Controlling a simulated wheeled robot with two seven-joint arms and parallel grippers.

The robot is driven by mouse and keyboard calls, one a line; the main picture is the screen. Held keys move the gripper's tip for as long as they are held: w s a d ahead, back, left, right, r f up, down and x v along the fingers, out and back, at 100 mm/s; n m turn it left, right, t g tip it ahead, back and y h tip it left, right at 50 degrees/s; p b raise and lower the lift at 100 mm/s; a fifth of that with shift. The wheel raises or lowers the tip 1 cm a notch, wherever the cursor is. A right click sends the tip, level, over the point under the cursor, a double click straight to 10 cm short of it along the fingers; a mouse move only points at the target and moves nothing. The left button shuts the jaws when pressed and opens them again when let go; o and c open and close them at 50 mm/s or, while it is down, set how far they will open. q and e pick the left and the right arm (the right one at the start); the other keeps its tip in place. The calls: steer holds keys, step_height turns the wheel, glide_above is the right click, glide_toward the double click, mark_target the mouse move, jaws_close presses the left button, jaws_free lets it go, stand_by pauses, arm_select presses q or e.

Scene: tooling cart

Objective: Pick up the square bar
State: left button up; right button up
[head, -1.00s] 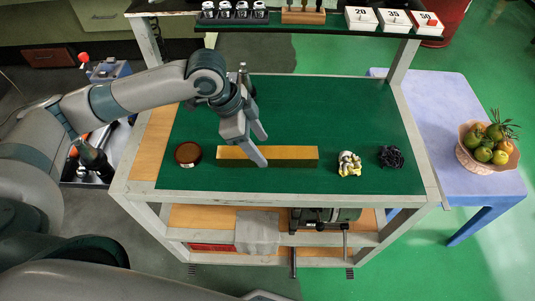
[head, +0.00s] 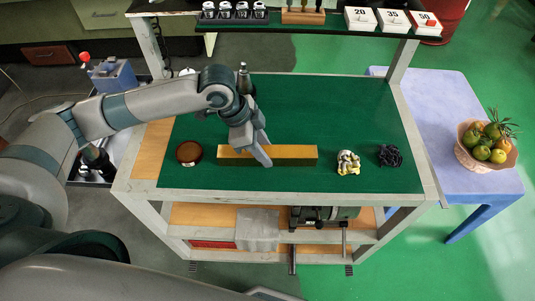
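The square bar (head: 295,153) is a long yellow-brown bar lying left to right on the green top of the cart. My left gripper (head: 266,154) reaches down to the middle of the bar, with one finger in front of it and the other at its far side. The bar and the near finger hide part of the far finger, so I cannot tell whether the fingers press on the bar. The bar lies flat on the cart top. My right gripper is out of view.
A round brown tin (head: 189,152) is just left of the bar. A white and yellow figure (head: 348,162) and a dark crumpled thing (head: 390,155) lie to its right. A grey bottle-like thing (head: 244,78) stands behind my wrist. The back right of the green top (head: 345,110) is clear.

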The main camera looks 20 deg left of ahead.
mark_target(273, 150)
arm_select(q)
jaws_close()
steer(key=shift+w+r, duration=0.1)
steer(key=shift+r, duration=0.1)
steer(key=shift+r+b, duration=0.4)
steer(key=shift+r, duration=1.6)
steer(key=s+d+r+b, duration=0.2)
steer(key=d+r, duration=0.4)
steer(key=d, duration=0.5)
steer(key=shift+s+d+r+b, duration=0.15)
steer(key=shift+d+r+b, duration=0.15)
steer(key=shift+r+b, duration=0.1)
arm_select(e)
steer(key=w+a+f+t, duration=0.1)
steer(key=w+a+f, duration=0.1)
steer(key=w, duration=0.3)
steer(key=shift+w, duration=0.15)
